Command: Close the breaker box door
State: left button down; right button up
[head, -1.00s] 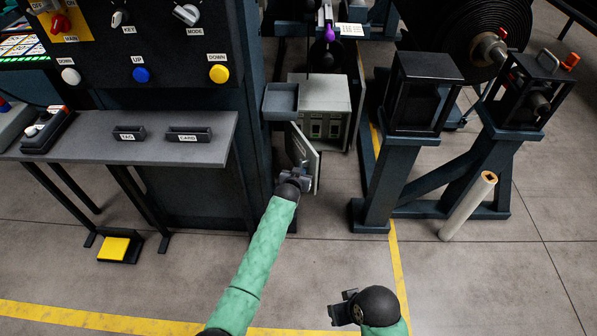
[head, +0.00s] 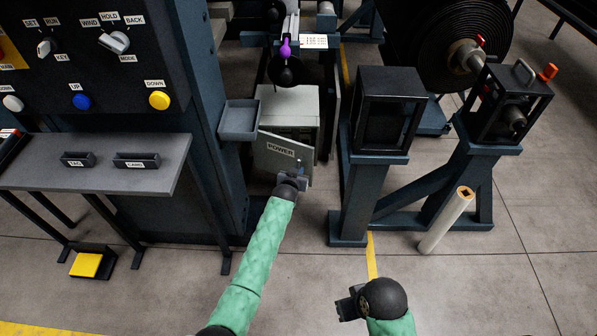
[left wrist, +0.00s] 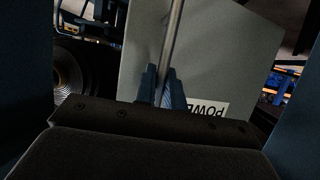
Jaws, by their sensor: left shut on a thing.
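The breaker box (head: 289,105) is a grey cabinet low in the middle of the head view. Its door (head: 275,153), labelled POWER, stands partly open and hides most of the box's front. The door also fills much of the left wrist view (left wrist: 205,62). My left gripper (head: 298,176) is at the door's lower right part, shut on the door handle (left wrist: 173,42), a thin metal bar seen between the fingers in the left wrist view. My right gripper (head: 346,304) is low in the head view, away from the box; its fingers are too unclear to judge.
A grey tray (head: 239,120) sticks out just left of the box. A control cabinet with a shelf (head: 95,165) stands at the left. A dark roller stand (head: 385,120) rises at the right, with a pale tube (head: 446,220) leaning there.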

pick_arm(q)
jog(key=shift+w+d, duration=0.1)
jog(key=shift+w, duration=0.05)
pick_arm(e)
jog(key=shift+f, duration=0.1)
jog(key=shift+s+f, duration=0.2)
jog(key=shift+s, duration=0.05)
pick_arm(q)
jog(key=c, duration=1.8)
grip_release()
pick_arm(e)
jog(key=shift+w+d, duration=0.15)
jog(key=shift+w, duration=0.05)
jog(key=shift+r, duration=0.1)
